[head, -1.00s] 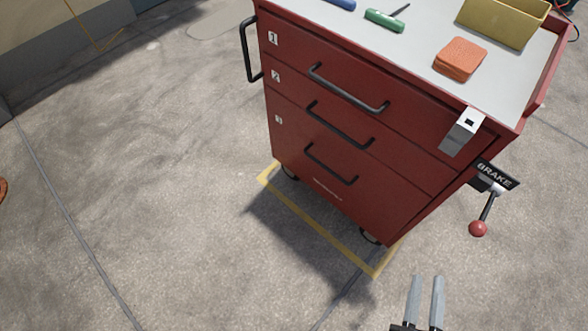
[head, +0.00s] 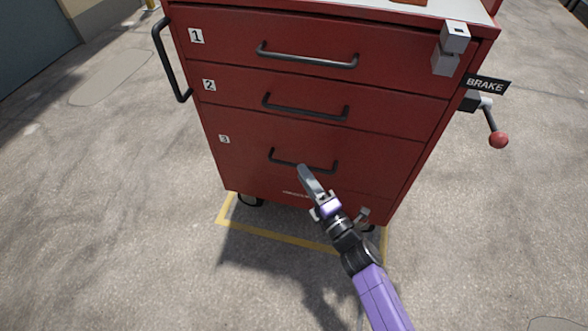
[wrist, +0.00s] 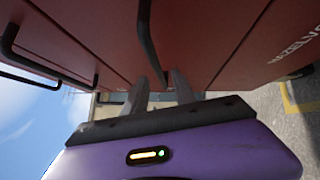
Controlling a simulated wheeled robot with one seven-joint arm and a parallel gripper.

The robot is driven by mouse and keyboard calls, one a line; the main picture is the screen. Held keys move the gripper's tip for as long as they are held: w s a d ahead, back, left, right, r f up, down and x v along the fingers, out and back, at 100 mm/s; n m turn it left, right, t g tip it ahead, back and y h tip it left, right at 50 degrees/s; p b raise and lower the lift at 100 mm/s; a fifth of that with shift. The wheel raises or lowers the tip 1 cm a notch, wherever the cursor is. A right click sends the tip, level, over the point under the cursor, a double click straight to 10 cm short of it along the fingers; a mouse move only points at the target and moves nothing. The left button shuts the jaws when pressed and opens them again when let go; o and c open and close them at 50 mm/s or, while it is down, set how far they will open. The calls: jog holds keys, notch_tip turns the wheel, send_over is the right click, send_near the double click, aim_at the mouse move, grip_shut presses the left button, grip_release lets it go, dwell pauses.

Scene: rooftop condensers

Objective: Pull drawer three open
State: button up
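Drawer three (head: 245,160) is the lowest and tallest drawer of the red tool cabinet, with a white "3" label at its left. Its front looks flush with the cabinet. Its black bar handle (head: 287,162) also shows in the wrist view (wrist: 147,35). My gripper (head: 306,172) reaches up from the lower right, its fingertips at the middle of this handle. In the wrist view my gripper's fingers (wrist: 162,85) are apart, with the handle bar running into the gap between them. Whether they touch the bar cannot be told.
Drawer two (head: 375,95) and drawer one (head: 225,35) above are closed. A metal latch (head: 451,48) sits at the upper right. A brake lever with a red knob (head: 498,140) juts out on the right. A yellow floor line (head: 285,238) runs below; concrete around is clear.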

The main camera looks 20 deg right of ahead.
jog(key=shift+b+x, duration=0.4)
jog(key=shift+x, duration=1.5)
jog(key=shift+d, duration=0.1)
grip_shut()
